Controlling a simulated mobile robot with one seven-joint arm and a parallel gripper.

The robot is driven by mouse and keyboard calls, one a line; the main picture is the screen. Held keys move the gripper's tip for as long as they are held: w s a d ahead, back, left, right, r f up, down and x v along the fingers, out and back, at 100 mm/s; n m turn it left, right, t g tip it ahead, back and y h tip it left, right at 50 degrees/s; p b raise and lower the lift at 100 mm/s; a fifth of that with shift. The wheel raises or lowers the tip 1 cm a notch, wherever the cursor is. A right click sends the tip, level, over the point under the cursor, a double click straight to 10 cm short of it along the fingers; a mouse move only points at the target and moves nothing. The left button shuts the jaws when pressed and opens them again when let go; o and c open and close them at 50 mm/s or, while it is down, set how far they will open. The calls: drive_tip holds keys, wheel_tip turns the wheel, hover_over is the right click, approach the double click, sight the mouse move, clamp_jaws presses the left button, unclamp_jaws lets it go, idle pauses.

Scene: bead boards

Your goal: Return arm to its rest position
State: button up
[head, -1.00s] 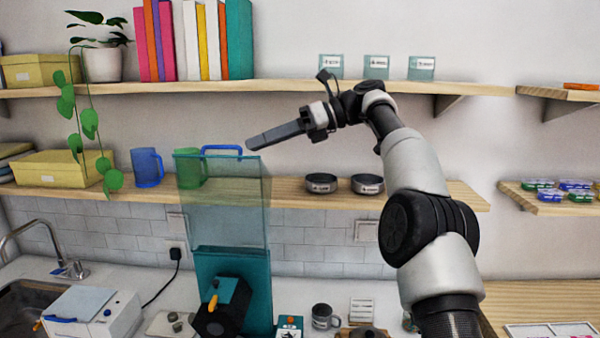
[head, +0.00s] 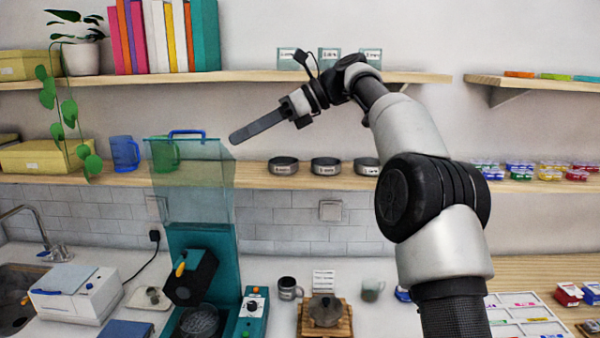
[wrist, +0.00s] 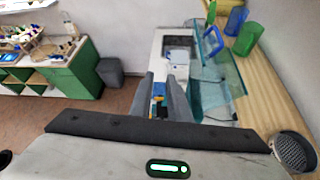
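My arm (head: 405,125) is raised and bent in front of the wall shelves in the head view. My gripper (head: 236,136) points left and a little down, in front of the space between the upper and lower shelves. In the wrist view my gripper (wrist: 161,80) shows two dark fingers with a gap between them and nothing held. A white appliance (wrist: 174,50) shows beyond the fingertips, well apart from them.
The upper shelf (head: 260,79) and lower shelf (head: 260,181) run behind my arm. The counter (head: 120,255) holds several items.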

drive_tip(key=s+d+f+n+t+h, duration=0.2)
drive_tip(key=s+d+f+n+h, duration=0.2)
drive_tip(key=s, duration=0.7)
drive_tip(key=s+d+f+n+t+h, duration=0.2)
drive_tip(key=s+d+f+n+h, duration=0.2)
drive_tip(key=s+d+f+n, duration=0.5)
drive_tip(key=s+d+f+n+t+h, duration=0.2)
drive_tip(key=s+d+f+n+h, duration=0.2)
drive_tip(key=s+d, duration=0.8)
wheel_tip(320, 180, down, 3)
drive_tip(key=shift+s+d+f+n, duration=0.1)
drive_tip(key=shift+s+d+n, duration=0.05)
drive_tip(key=shift+s+n, duration=0.9)
drive_tip(key=shift+w, duration=0.2)
